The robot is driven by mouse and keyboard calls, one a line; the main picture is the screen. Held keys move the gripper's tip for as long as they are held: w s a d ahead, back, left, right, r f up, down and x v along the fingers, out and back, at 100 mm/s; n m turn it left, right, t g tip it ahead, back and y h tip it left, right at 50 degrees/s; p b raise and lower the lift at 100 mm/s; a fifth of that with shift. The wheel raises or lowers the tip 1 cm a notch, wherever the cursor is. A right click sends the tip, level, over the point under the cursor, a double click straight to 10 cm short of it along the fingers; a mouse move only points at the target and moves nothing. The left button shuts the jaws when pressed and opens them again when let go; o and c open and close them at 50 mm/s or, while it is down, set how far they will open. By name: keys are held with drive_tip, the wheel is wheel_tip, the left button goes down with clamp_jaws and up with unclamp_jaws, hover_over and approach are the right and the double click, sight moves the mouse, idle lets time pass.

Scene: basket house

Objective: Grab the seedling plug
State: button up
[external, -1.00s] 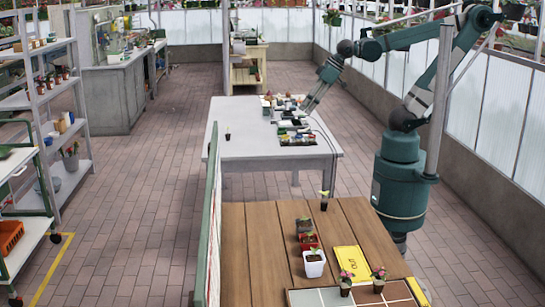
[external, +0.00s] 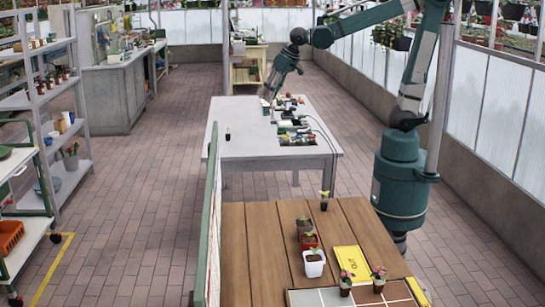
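My gripper (external: 268,98) is over the far left part of the white table (external: 233,151), pointing down. It is small and dark here, and I cannot tell whether its fingers are open or shut or hold anything. A small dark plug-like pot (external: 228,135) stands alone on the white table, left of and nearer than my gripper. A seedling with green leaves in a dark plug (external: 324,205) stands at the far edge of the wooden table (external: 262,245), far from my gripper. I cannot tell which one is the seedling plug.
Several small items and trays (external: 296,137) crowd the white table's right side. The wooden table holds a white pot (external: 314,268), a red pot (external: 309,242), a yellow sign (external: 350,261) and two flowering plants. A tall panel (external: 211,215) stands at its left edge.

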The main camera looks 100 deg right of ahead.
drive_tip(key=w+d+f+m+g, duration=0.1)
drive_tip(key=w+d+f+m, duration=0.2)
drive_tip(key=w+d, duration=0.6)
drive_tip(key=m+g+h+p, duration=0.15)
drive_tip(key=m+g, duration=0.25)
drive_tip(key=m, duration=0.6)
hover_over(228, 137)
drive_tip(key=a, duration=0.2)
wheel_tip(228, 137, down, 22)
drive_tip(key=shift+w+d+r+h, duration=0.1)
drive_tip(key=shift+r+h, duration=0.1)
drive_tip(key=shift+h, duration=0.15)
drive_tip(key=shift+b+x, duration=0.3)
drive_tip(key=shift+x, duration=1)
